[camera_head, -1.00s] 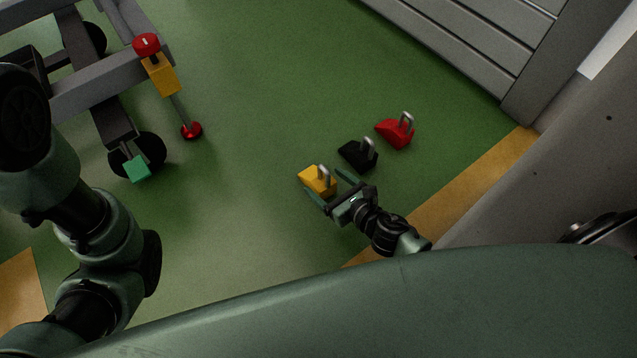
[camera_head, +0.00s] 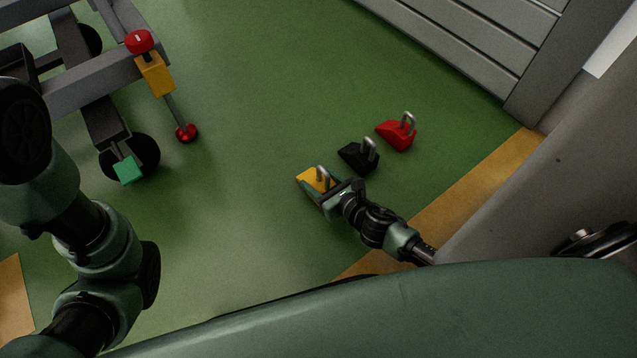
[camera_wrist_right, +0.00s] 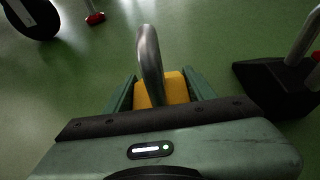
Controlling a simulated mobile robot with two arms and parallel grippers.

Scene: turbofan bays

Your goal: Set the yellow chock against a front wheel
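The yellow chock (camera_head: 312,179) lies on the green floor, with a grey loop handle on top. My right gripper (camera_head: 322,188) is low at it, fingers on either side of the chock. In the right wrist view the yellow chock (camera_wrist_right: 174,88) sits between the two green fingers (camera_wrist_right: 160,92), its handle standing up between them; the fingers look open, and firm contact does not show. A dark wheel (camera_head: 143,152) of the grey stand, with a green block (camera_head: 128,171) by it, is at the upper left. My left arm shows, but its gripper does not.
A black chock (camera_head: 357,157) and a red chock (camera_head: 396,135) lie in a row beyond the yellow one. A yellow post with a red knob (camera_head: 139,41) and red foot (camera_head: 187,133) stands beside the grey stand (camera_head: 95,92). Open floor lies between stand and chocks.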

